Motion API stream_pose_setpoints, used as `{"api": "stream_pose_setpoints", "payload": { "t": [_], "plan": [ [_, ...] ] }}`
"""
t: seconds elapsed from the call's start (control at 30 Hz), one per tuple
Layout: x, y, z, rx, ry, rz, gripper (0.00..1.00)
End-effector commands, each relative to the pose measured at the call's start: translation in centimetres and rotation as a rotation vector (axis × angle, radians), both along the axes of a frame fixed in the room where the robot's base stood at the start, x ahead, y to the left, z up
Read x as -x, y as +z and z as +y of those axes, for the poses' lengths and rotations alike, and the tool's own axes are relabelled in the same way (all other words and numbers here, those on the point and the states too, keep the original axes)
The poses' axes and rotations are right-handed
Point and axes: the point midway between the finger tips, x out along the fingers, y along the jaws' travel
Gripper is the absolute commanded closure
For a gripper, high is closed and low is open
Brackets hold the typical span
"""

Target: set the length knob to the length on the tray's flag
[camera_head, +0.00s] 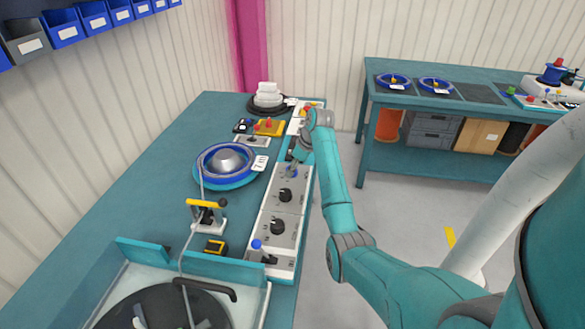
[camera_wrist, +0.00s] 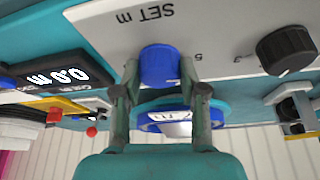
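The blue length knob (camera_wrist: 160,66) sits on a pale panel marked "SET m" (camera_wrist: 143,16), with a "5" on its scale. My gripper (camera_wrist: 160,72) has one finger on each side of this knob, and the fingertips appear to press against it. In the head view my gripper (camera_head: 294,165) is over the long white control panel (camera_head: 272,222). The tray (camera_head: 224,180) is blue and round with a grey hub, left of the panel. Its white flag (camera_head: 260,163) starts with what looks like a 7, but is too small to read surely.
Black knobs (camera_head: 285,195) (camera_wrist: 286,50) sit along the panel. A yellow-handled clamp (camera_head: 207,212) and a clear-sided housing (camera_head: 180,285) stand on the bench. A second bench (camera_head: 430,130) is at the back right.

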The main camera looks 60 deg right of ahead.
Motion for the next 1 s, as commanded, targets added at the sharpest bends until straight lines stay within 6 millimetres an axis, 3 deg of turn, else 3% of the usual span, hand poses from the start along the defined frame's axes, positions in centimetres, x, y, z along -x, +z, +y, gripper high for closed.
{"api": "stream_pose_setpoints", "payload": {
  "t": [0.47,1.0],
  "plan": [
    [0.02,-0.08,0.13,0.0,-0.082,0.001,0.93],
    [0.0,-0.11,0.36,0.001,-0.545,0.001,0.93]
  ]
}}
